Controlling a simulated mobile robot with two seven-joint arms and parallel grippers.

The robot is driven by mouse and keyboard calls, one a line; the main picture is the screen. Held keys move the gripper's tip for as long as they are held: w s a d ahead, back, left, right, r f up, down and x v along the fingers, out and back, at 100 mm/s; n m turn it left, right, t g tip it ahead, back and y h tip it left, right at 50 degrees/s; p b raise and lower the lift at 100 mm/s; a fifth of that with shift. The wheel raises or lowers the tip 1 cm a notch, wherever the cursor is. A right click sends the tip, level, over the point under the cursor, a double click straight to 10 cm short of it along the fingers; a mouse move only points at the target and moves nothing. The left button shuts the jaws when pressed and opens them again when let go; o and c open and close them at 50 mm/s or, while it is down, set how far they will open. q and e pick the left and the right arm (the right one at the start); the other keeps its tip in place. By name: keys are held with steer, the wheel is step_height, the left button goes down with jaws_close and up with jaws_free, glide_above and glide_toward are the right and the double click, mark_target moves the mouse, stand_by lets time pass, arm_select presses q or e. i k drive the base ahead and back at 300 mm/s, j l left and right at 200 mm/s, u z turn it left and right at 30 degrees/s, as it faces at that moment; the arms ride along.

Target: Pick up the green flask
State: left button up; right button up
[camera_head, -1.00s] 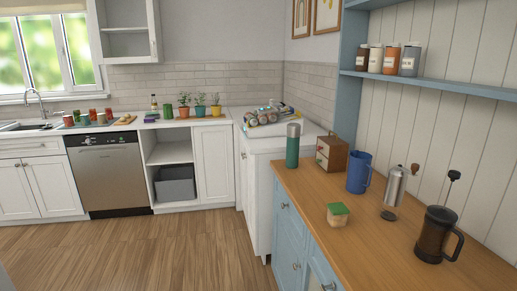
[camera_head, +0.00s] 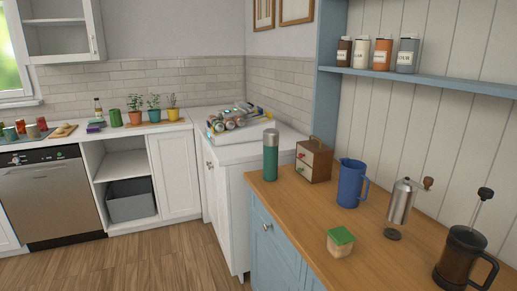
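The green flask (camera_head: 270,158) stands upright on the wooden counter (camera_head: 290,205), near its far left corner. It has a dark green body and a grey cap. Neither of my grippers shows in the head view.
A white cabinet (camera_head: 228,205) adjoins the blue one. Wooden floor (camera_head: 165,270) is clear at lower left.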

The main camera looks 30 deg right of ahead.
mark_target(270, 136)
steer(key=i, duration=2.95)
steer(key=i+z, duration=0.35)
steer(key=i+j+z, duration=0.1)
steer(key=z, duration=0.25)
steer(key=i+j+z, duration=0.1)
steer(key=z, duration=0.25)
steer(key=i+z, duration=0.1)
steer(key=z, duration=1.65)
